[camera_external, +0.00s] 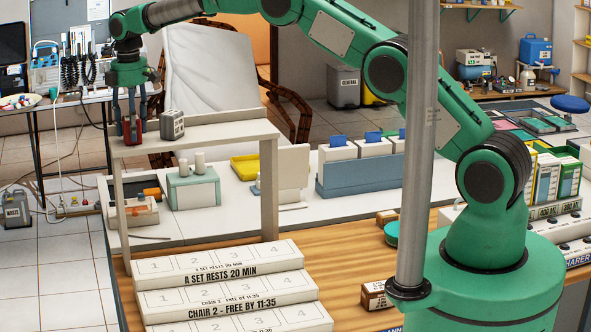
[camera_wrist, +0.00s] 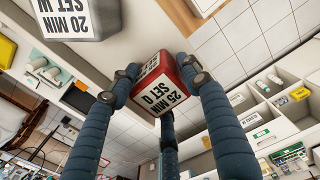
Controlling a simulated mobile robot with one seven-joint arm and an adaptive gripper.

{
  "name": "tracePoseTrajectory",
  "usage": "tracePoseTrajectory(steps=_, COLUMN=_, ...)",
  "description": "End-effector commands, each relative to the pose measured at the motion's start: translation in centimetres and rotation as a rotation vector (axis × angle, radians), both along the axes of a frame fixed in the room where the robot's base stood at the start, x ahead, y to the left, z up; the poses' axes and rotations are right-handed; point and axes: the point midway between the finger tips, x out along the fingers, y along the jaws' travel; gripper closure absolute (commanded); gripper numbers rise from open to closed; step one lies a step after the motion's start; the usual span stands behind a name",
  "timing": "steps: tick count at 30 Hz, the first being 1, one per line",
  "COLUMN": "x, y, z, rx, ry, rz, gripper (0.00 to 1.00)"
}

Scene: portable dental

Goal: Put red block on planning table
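The red block (camera_external: 131,128) is at the left end of a raised cream shelf (camera_external: 215,134) in the external view. In the wrist view the red block (camera_wrist: 165,82) has a white face reading "25 MIN SET Q". My gripper (camera_external: 132,118) points down over that shelf end. Its three blue-grey fingers (camera_wrist: 162,88) close around the block and appear to touch its sides. I cannot tell whether the block's underside touches the shelf. No surface carries a readable planning table label.
A grey block (camera_external: 172,124) stands on the shelf just right of the red one; its label shows in the wrist view (camera_wrist: 68,18). Below are white stepped racks (camera_external: 225,262), a green-white box (camera_external: 193,188) and a blue file holder (camera_external: 362,172). A grey pole (camera_external: 416,150) stands in front.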

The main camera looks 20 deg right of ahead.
Motion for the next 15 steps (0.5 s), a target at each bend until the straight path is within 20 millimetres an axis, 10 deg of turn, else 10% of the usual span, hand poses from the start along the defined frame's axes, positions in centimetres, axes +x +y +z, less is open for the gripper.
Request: tracePoseTrajectory(steps=15, x=0.02, y=0.02, z=0.52, rx=0.001, ry=-0.001, rz=0.0, gripper=0.37)
